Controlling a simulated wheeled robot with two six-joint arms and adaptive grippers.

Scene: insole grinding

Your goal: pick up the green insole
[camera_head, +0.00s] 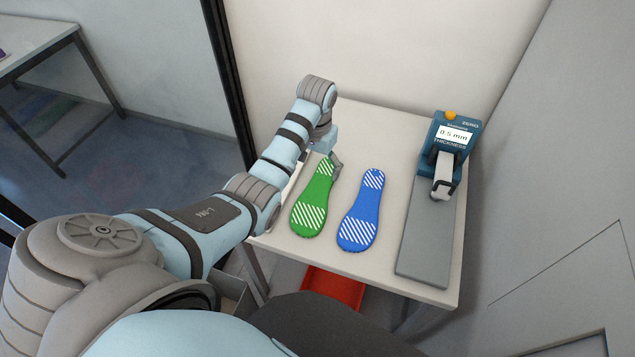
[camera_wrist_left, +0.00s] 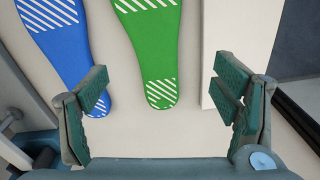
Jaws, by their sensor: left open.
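The green insole (camera_head: 313,204) lies flat on the white table, left of the blue insole (camera_head: 359,213). Both have white striped patches. My left gripper (camera_head: 333,158) is over the far end of the green insole and partly hides it. In the left wrist view the left gripper (camera_wrist_left: 165,105) is open and empty. The end of the green insole (camera_wrist_left: 155,55) shows between its two fingers, nearer the right one. The blue insole (camera_wrist_left: 65,50) runs to the left finger, which overlaps its end. My right gripper is not in view.
A thickness gauge (camera_head: 447,150) reading 0.5 mm stands on the table (camera_head: 392,145) at the right, with a grey plate in front. A red bin (camera_head: 333,286) is below the table. A wall rises behind the table.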

